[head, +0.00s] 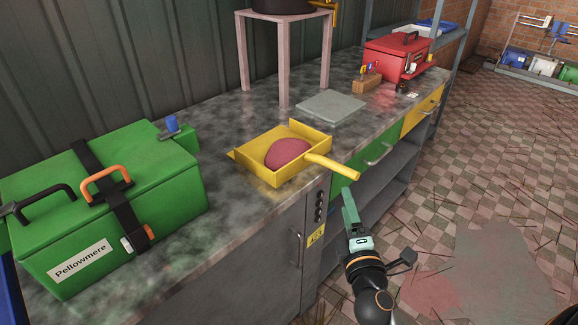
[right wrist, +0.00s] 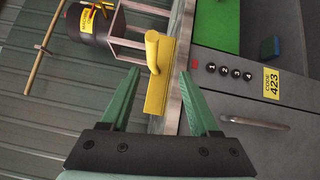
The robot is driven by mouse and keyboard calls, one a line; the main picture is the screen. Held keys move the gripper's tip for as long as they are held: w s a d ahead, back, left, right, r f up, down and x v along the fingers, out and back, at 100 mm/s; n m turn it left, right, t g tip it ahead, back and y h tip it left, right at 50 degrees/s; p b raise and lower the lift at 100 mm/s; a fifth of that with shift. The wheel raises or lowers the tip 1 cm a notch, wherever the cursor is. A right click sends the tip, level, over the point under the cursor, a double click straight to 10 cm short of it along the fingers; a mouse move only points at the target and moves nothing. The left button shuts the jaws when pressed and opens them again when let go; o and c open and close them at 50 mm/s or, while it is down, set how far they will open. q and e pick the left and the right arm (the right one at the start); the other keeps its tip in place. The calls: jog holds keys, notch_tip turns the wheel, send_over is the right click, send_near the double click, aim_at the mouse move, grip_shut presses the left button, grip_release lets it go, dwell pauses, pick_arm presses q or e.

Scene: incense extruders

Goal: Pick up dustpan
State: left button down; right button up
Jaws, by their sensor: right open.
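The yellow dustpan (head: 285,178) lies on the stained metal worktop, near its front edge. A dark pink rounded lump (head: 287,153) lies in its pan. Its handle (head: 333,165) points right and reaches out past the worktop edge. My right gripper (head: 348,192) is open and empty, in front of the counter, a little below and right of the handle and apart from it. In the right wrist view the dustpan (right wrist: 154,92) appears edge-on, beyond and between the open green fingers (right wrist: 157,80). My left gripper is not in view.
A green box labelled Pellowmere (head: 60,225) stands left of the dustpan. A grey plate (head: 331,106) and a pinkish stand (head: 284,60) are behind it. A red toolbox (head: 397,58) stands farther along. Drawers and a grey cabinet (head: 270,245) lie below the worktop. The tiled floor (head: 490,160) at right is open.

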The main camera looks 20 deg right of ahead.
aim_at(345, 173)
jog(key=shift+n+t+h, duration=0.3)
jog(key=x, duration=0.2)
jog(key=r+x, duration=0.1)
jog(key=x, duration=0.2)
jog(key=p+x, duration=0.1)
jog(key=x, duration=0.1)
jog(key=shift+d+r, duration=0.35)
jog(key=shift+d, duration=0.1)
jog(key=x, duration=0.6)
jog(key=shift+f, duration=0.4)
jog(key=shift+a, duration=0.1)
grip_shut()
